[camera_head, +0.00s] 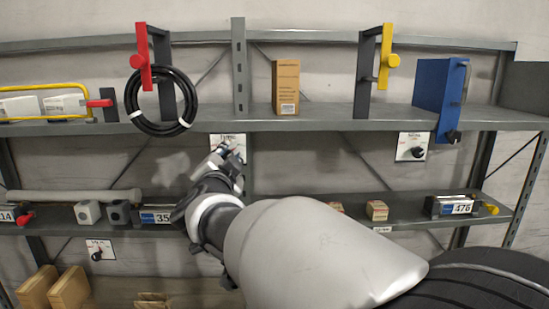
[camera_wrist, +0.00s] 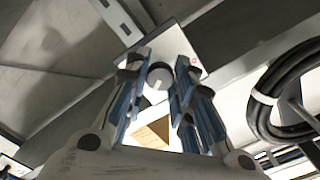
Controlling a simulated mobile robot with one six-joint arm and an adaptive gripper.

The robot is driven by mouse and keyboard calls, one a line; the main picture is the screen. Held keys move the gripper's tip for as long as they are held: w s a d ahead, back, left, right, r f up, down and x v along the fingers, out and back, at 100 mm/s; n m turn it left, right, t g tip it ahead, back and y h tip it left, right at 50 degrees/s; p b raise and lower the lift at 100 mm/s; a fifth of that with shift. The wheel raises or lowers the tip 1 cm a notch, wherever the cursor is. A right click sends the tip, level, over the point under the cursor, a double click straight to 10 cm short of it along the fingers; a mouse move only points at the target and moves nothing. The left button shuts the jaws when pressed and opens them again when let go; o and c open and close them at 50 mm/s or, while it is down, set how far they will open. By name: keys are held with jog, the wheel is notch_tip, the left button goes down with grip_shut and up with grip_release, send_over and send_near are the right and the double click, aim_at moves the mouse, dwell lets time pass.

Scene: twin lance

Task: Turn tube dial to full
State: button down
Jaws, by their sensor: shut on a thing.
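A white plate (camera_head: 234,140) with a dial hangs below the upper shelf, left of centre, and its printing is too small to read surely. In the head view my gripper (camera_head: 226,156) is up against this plate and hides most of its dial. The gripper is shut on this knob. The dial's pointer and marks cannot be made out.
Another dial plate (camera_head: 418,139) hangs to the right, and a third (camera_head: 94,244) at lower left. A black hose coil (camera_head: 133,103) hangs left of the gripper. The upper shelf (camera_head: 340,123) runs above the gripper. Small boxes (camera_head: 377,210) stand on the lower shelf.

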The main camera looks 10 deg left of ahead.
jog(key=shift+f, duration=0.1)
jog(key=c, duration=1.3)
grip_release()
jog(key=shift+c, duration=0.2)
jog(key=shift+s, duration=0.1)
jog(key=v, duration=1.1)
jog(key=shift+s, duration=0.4)
jog(key=shift+d, duration=0.25)
